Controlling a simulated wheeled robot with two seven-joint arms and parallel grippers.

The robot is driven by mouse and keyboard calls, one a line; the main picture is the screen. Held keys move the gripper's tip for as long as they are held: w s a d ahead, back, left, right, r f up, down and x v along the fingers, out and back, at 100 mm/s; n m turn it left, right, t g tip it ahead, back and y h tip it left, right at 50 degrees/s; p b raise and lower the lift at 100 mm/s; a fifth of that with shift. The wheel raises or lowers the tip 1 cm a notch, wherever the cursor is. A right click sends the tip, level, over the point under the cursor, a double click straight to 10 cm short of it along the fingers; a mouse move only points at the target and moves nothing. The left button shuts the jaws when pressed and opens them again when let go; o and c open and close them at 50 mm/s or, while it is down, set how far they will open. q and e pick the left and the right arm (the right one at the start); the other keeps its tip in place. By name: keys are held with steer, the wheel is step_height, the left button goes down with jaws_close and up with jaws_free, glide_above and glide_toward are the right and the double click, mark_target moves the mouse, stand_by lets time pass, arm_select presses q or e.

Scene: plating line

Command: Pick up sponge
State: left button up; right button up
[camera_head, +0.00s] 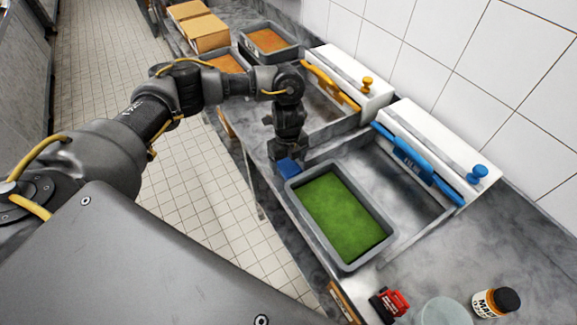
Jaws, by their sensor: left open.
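A small blue block (288,168), which looks like the sponge, is at the left edge of the counter, beside the far left corner of a grey tray of green filling (345,216). My left gripper (284,158) points down right over the blue block. Its jaws are open, but the fingertips are dark and small, and I cannot tell whether they are around the block or just above it. Part of the block is hidden behind the gripper. My right gripper is not in view.
A white unit with a blue bar and knob (440,150) stands along the wall. A red object (388,304), a translucent round lid (446,312) and a black-capped jar (495,302) are at the near right. Grey trays with orange filling (268,42) stand farther back.

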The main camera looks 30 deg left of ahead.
mark_target(285, 162)
arm_select(q)
steer(key=c, duration=1.1)
steer(key=shift+o, duration=0.2)
steer(key=shift+a+r+b, duration=0.1)
steer(key=shift+r+b, duration=0.1)
steer(key=shift+b, duration=0.1)
steer(key=shift+w+a+r, duration=0.1)
steer(key=shift+r, duration=0.3)
step_height(285, 162, up, 5)
steer(key=shift+r+b, duration=0.1)
steer(key=shift+b, duration=0.35)
steer(key=shift+a+r+b, duration=0.15)
steer(key=shift+a+b, duration=0.25)
steer(key=shift+a, duration=0.05)
steer(key=w+a+b, duration=0.2)
steer(key=a+b, duration=0.3)
steer(key=a, duration=1.3)
steer(key=shift+w+a+r, duration=0.15)
steer(key=shift+w+a, duration=0.1)
steer(key=shift+w, duration=0.05)
